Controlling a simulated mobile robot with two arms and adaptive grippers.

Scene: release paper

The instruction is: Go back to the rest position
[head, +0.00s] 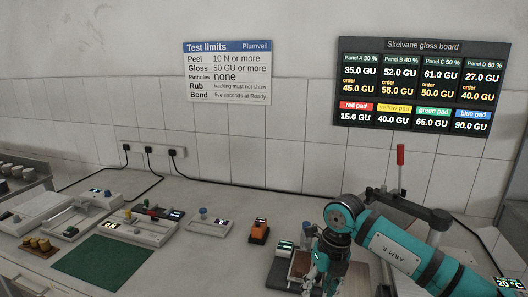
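My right arm (400,255), teal and black and marked ARM R, reaches in from the lower right of the head view. My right gripper (318,272) points down at the bottom centre, over or just in front of a dark-framed board with a reddish-brown surface. Its fingers are small and dark against the things behind them, so I cannot tell whether they are open or hold anything. My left arm and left gripper are not in view.
A green-topped block (285,248) stands close left of the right gripper. An orange device (259,231) is further left. A lever with a red handle (400,155) rises behind my arm. A green mat (103,262) and several bench instruments fill the left; the counter's middle front is clear.

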